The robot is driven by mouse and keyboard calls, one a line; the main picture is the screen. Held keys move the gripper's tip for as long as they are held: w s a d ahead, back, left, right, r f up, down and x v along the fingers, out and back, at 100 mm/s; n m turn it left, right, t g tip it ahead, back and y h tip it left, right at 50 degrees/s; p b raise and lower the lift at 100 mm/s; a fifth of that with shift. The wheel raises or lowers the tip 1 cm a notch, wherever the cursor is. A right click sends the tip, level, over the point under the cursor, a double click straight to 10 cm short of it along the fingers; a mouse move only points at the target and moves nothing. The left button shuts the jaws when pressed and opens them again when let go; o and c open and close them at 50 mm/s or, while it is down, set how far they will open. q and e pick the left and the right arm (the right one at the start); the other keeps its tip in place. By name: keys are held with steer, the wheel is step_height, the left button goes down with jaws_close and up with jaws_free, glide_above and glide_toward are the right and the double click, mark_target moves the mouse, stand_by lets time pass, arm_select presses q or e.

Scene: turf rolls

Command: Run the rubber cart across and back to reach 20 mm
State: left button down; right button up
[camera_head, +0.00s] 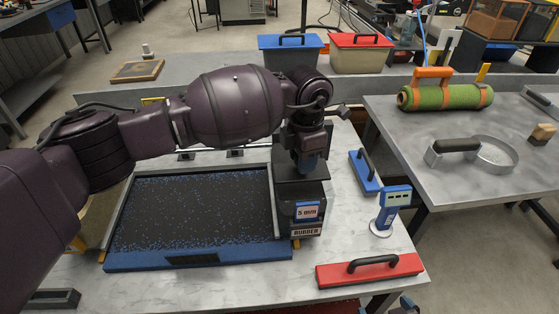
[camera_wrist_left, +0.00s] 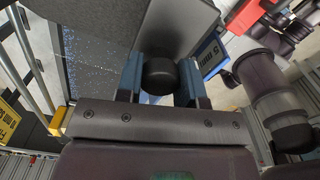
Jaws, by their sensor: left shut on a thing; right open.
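The rubber cart (camera_head: 285,210) is a dark box with a "RUBBER" label and a "5 mm" sign. It stands at the right end of the tray (camera_head: 130,262), which has a blue front rim and holds dark infill with blue specks (camera_head: 190,210). My left gripper (camera_head: 308,168) is shut on the cart's handle from above. In the left wrist view the blue fingers close around the black rounded handle (camera_wrist_left: 160,75). Part of my right gripper (camera_head: 405,306) shows at the bottom edge, open and away from the cart; most of it is cut off.
A blue-and-white gauge (camera_head: 391,208) stands right of the cart. A blue float (camera_head: 364,172) and a red float (camera_head: 370,270) lie near it. Blue (camera_head: 290,52) and red (camera_head: 360,54) lidded bins stand behind. A turf roll (camera_head: 455,97) lies on the right table.

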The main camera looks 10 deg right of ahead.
mark_target(317, 170)
arm_select(q)
steer(key=shift+d+b, duration=0.4)
steer(key=shift+d, duration=1.15)
steer(key=shift+s+d, duration=0.1)
steer(key=shift+d, duration=0.05)
steer(key=shift+r, duration=0.15)
steer(key=c, duration=0.8)
jaws_free()
steer(key=shift+d, duration=0.2)
steer(key=shift+o, duration=0.2)
steer(key=shift+a, duration=0.15)
step_height(317, 170, up, 11)
steer(key=shift+p, duration=0.35)
